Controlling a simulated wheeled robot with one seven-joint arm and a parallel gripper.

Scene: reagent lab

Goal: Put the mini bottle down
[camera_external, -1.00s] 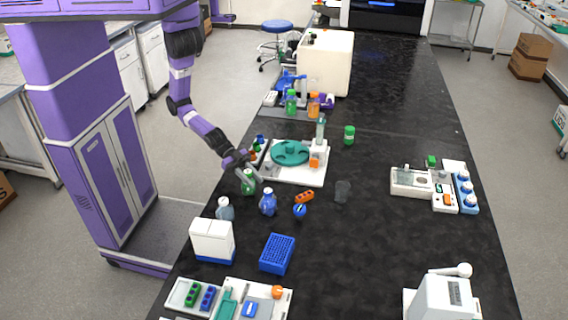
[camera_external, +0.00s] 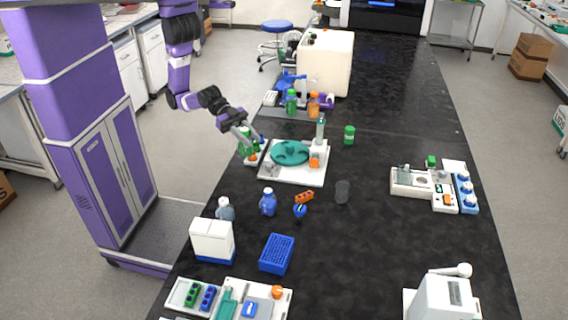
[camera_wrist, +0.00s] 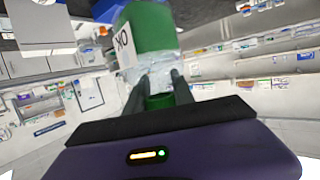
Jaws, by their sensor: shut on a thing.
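The mini bottle is green with a white label. In the external view the mini bottle (camera_external: 242,148) is at the end of my arm, by the left edge of the black bench, left of the white device with the teal disc. In the wrist view the mini bottle (camera_wrist: 152,28) shows large, its label reading "OK". My gripper (camera_wrist: 157,82) is shut on its narrower clear part, with a green part between the fingers. In the external view my gripper (camera_external: 252,138) partly hides the bottle. I cannot tell its exact height above the bench.
The white device with a teal disc (camera_external: 297,178) stands right of my gripper. A blue flask (camera_external: 267,203), a grey flask (camera_external: 226,209) and a blue rack (camera_external: 277,254) stand nearer. Green and orange bottles (camera_external: 314,103) stand behind. Bare bench (camera_external: 375,150) lies to the right.

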